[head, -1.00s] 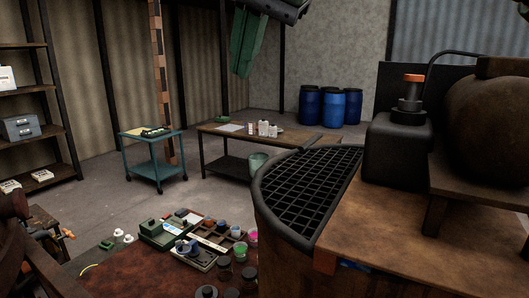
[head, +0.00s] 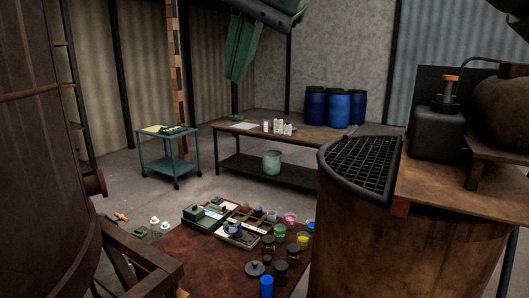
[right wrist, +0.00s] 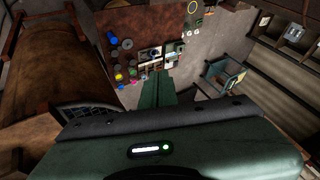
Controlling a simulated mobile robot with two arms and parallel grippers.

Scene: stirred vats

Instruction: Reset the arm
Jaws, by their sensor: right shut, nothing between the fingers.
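My right gripper (head: 237,66) hangs down from the top of the head view, green, with its two fingers together and nothing between them. It also shows in the right wrist view (right wrist: 157,90), where the closed green fingers point away over the brown table. It appears clear of everything, touching nothing.
A brown table (head: 200,265) with jars and trays stands low in front. A large rusty tank (head: 40,190) fills the left. A vat with a black grate (head: 360,165) stands right. Behind are a teal cart (head: 168,150), a bench (head: 300,135) and blue barrels (head: 337,106). Grey floor lies between.

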